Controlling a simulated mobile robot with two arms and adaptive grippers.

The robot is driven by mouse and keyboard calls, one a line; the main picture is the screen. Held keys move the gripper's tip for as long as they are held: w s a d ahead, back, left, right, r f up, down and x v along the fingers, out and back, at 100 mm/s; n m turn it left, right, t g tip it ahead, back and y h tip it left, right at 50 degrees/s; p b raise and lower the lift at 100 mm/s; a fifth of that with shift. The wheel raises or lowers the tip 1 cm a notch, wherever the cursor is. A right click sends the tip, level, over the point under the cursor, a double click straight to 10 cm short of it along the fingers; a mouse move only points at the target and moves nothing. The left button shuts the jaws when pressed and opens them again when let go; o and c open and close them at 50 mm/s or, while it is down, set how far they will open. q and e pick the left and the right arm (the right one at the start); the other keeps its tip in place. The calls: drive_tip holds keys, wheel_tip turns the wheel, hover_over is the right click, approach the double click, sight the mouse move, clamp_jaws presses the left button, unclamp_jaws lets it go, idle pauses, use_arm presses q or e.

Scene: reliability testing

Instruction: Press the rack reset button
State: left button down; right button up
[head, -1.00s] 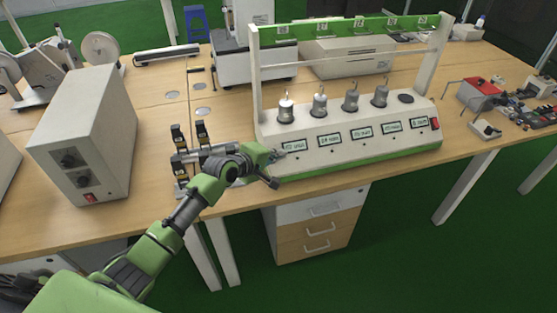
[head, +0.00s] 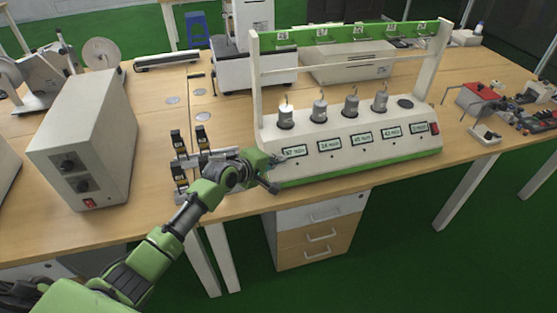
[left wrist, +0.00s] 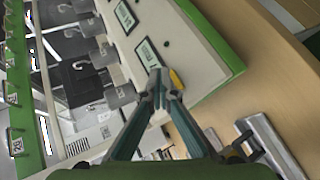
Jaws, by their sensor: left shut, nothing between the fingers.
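The white rack (head: 345,168) with a green base stands at the table's front edge. Its sloped front carries several small displays, the leftmost (head: 294,152) beside my gripper, with small dark dots below them. A red switch (head: 434,128) is at its right end. My left gripper (head: 282,160) is shut and empty at the left end of the front panel. In the left wrist view its fingertips (left wrist: 161,84) are just beside a display (left wrist: 148,54); a dark round dot (left wrist: 166,43) lies near that display. I cannot tell whether the fingertips touch the panel. My right gripper is out of view.
Grey cylinders (head: 351,106) stand in several rack sockets, below a crossbar. A grey box (head: 90,140) with knobs is at the left. Small black-and-metal fixtures (head: 180,165) sit close to my wrist. Drawers (head: 318,232) are under the table.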

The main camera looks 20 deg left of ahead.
use_arm(q)
drive_tip(key=shift+w+f, duration=0.1)
drive_tip(key=shift+f, duration=0.05)
idle(0.4)
drive_tip(key=shift+w+a+f, duration=0.15)
drive_tip(key=shift+w, duration=0.05)
idle(0.3)
drive_tip(key=shift+w+a+f+b, duration=0.2)
drive_tip(key=shift+f+b, duration=0.1)
drive_tip(key=shift+b, duration=0.2)
idle(0.6)
drive_tip(key=shift+s+d+r+p, duration=0.35)
drive_tip(key=shift+s+r+p, duration=0.2)
drive_tip(key=shift+p, duration=0.75)
drive_tip(key=shift+r, duration=0.1)
